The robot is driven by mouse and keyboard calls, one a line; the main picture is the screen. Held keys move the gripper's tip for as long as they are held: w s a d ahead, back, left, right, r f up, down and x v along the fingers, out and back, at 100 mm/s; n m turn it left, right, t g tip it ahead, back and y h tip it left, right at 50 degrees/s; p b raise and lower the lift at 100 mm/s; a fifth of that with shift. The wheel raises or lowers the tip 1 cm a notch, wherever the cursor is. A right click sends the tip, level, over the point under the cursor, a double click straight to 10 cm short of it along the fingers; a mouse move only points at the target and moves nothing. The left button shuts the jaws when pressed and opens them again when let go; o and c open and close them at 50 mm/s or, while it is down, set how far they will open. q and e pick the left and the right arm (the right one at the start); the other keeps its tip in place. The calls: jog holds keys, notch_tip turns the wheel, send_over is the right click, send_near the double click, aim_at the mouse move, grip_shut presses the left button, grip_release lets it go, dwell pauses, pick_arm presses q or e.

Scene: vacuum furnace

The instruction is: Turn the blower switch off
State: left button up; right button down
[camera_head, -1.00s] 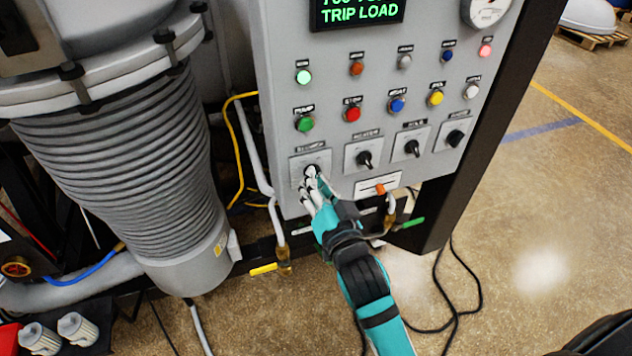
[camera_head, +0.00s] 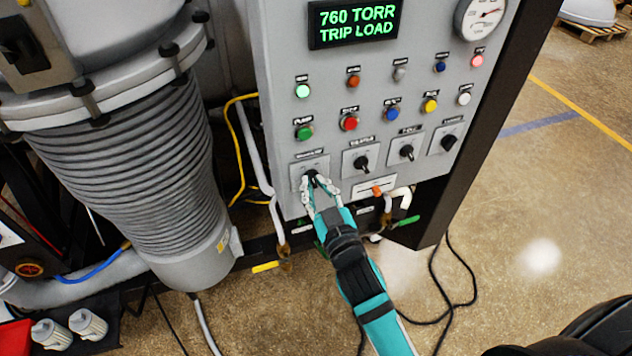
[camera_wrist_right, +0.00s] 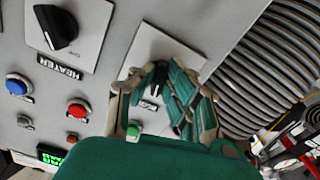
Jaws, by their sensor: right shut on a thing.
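The blower switch (camera_head: 311,177) is the leftmost black rotary knob in the bottom row of the grey control panel (camera_head: 283,110). Its label in the head view is too blurred to read surely. My right gripper (camera_head: 313,184) is shut on this knob, fingers on both sides of it. In the right wrist view the gripper (camera_wrist_right: 160,82) has its fingers around the black knob, over a white plate (camera_wrist_right: 150,42); the fingers hide much of it. My left gripper is not in view.
More rotary switches (camera_head: 361,161) sit to the right in the same row, with coloured buttons (camera_head: 348,122) above. A display (camera_head: 355,20) reads 760 TORR, TRIP LOAD. A ribbed grey vessel (camera_head: 125,170) stands at left. Hoses and valves hang below the panel.

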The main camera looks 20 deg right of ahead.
jog(key=shift+r+n+p, duration=0.1)
jog(key=shift+n+p, duration=0.35)
jog(key=shift+n, duration=1.25)
jog(key=c, duration=1.4)
grip_release()
jog(key=shift+s, duration=0.1)
jog(key=s, duration=1.2)
jog(key=shift+d, duration=0.25)
jog(key=shift+w, duration=0.1)
